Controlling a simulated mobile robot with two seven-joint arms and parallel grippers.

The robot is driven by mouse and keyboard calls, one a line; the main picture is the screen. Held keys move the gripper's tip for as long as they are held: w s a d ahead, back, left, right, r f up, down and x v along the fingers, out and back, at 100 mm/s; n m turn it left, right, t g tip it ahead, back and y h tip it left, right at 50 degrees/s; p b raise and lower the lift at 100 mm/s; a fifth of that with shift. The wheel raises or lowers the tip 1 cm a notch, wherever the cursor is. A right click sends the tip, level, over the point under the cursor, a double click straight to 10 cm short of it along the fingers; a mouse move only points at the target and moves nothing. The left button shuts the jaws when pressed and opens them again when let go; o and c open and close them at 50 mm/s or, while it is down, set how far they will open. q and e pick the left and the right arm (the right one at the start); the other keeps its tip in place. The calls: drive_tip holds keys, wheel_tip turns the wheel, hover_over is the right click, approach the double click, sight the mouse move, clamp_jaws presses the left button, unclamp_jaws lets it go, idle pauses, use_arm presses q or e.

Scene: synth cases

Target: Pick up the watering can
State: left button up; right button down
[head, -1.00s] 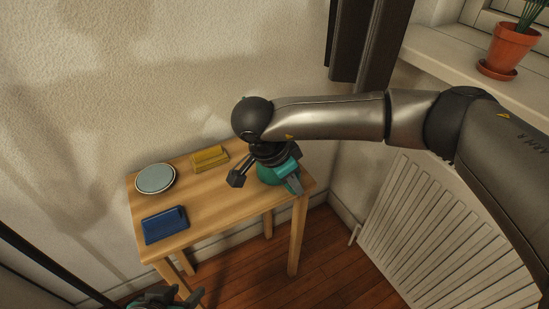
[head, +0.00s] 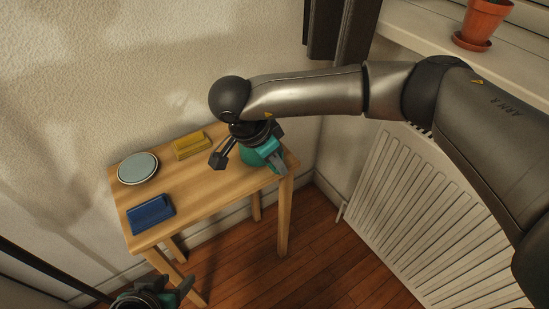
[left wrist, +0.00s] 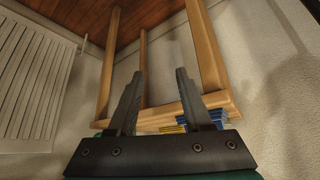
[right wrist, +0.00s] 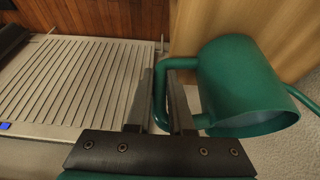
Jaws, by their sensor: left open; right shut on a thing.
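The green watering can (head: 249,158) is at the right end of the small wooden table (head: 205,200), mostly hidden under my right arm in the head view. In the right wrist view the can (right wrist: 238,82) shows its body, open rim and looped handle. My right gripper (right wrist: 162,95) is shut on the handle, with one finger on each side of it. It also shows in the head view (head: 281,169). Whether the can touches the table top is unclear. My left gripper (head: 188,286) is open and empty, low in front of the table; its fingers (left wrist: 158,85) stand apart.
A blue object (head: 150,214), a yellow object (head: 191,146) and a round grey-green dish (head: 138,167) stand on the table's left part. A white radiator (head: 400,215) is at the right, below a sill with a potted plant (head: 484,22). The wall is close behind the table.

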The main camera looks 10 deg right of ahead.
drive_tip(key=shift+r, duration=0.65)
drive_tip(key=shift+w+r+p, duration=0.1)
drive_tip(key=shift+r+p, duration=0.45)
drive_tip(key=shift+r, duration=0.25)
drive_tip(key=shift+r+p, duration=0.35)
drive_tip(key=shift+r, duration=0.45)
use_arm(q)
drive_tip(key=s+a+f+g+p, duration=0.1)
drive_tip(key=s+f+g+p, duration=0.1)
drive_tip(key=f, duration=0.3)
drive_tip(key=s+a+f+g+y+p, duration=0.1)
drive_tip(key=s+f+p, duration=0.1)
drive_tip(key=f, duration=0.4)
drive_tip(key=shift+s+a+g+p, duration=0.25)
drive_tip(key=shift+a+g+p, duration=0.15)
drive_tip(key=shift+p, duration=0.2)
use_arm(e)
wheel_tip(320, 180, up, 15)
drive_tip(key=shift+r, duration=0.2)
